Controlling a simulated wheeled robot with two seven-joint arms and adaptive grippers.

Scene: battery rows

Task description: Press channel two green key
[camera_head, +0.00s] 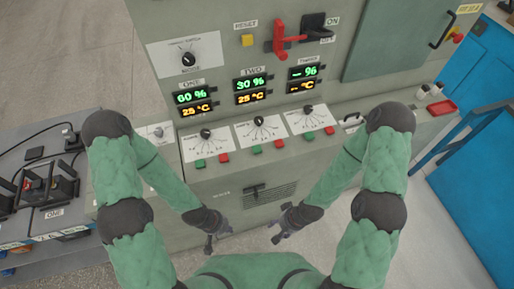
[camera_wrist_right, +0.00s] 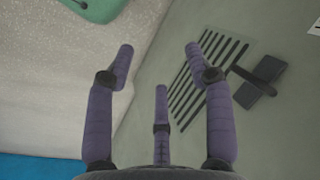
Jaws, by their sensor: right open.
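The channel two green key (camera_head: 256,150) sits on the sloped front edge of the grey cabinet. The channel two red key (camera_head: 279,143) is just to its right. Above them are the channel two dial (camera_head: 258,121) and display (camera_head: 250,90), reading 30 % and 25 °C. My left gripper (camera_head: 210,243) hangs low in front of the cabinet, below and left of the key; its finger opening is too small to tell. My right gripper (camera_head: 277,235) is below the key and apart from it. In the right wrist view its fingers (camera_wrist_right: 158,60) are spread and empty.
Channel one's green key (camera_head: 200,163) and channel three's green key (camera_head: 310,137) flank channel two, each beside a red key. A vent grille (camera_head: 271,194) with a dark handle is below. A red lever (camera_head: 280,38) is above. A blue frame (camera_head: 480,140) stands right.

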